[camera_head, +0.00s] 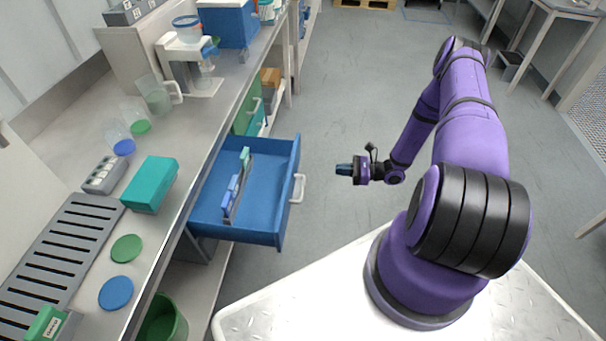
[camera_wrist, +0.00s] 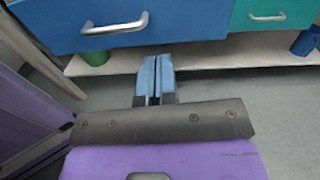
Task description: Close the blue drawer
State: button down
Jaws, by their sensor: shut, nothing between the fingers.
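The blue drawer (camera_head: 262,212) stands pulled out from under the bench in the head view, with a divider and small blue and green items inside. Its pale metal handle (camera_head: 298,188) is on the front panel. In the wrist view the blue drawer front (camera_wrist: 200,22) and its handle (camera_wrist: 115,24) fill the upper left. My gripper (camera_head: 343,170) is to the right of the handle in the head view, apart from it, pointing toward the drawer. Its blue fingers (camera_wrist: 156,78) are shut and empty, below the drawer front in the wrist view.
A green drawer (camera_head: 257,119) beyond the blue one is shut; a teal front (camera_wrist: 270,14) shows in the wrist view. The bench (camera_head: 205,130) carries a teal box (camera_head: 149,184), lids and beakers. A green bin (camera_head: 163,322) stands below. The floor (camera_head: 345,90) beyond my gripper is clear.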

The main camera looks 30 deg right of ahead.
jog(key=w+a+f+m+t, duration=0.1)
jog(key=w+a+f, duration=0.1)
jog(key=w+a, duration=0.5)
jog(key=a, duration=0.4)
jog(key=shift+w+a, duration=0.15)
jog(key=shift+a, duration=0.1)
dwell(0.3)
jog(key=x, duration=2.6)
jog(key=shift+w+a+f, duration=0.1)
jog(key=shift+w+f, duration=0.2)
jog(key=shift+f, duration=0.15)
jog(key=shift+w+a+r, duration=0.1)
jog(key=shift+a+r, duration=0.1)
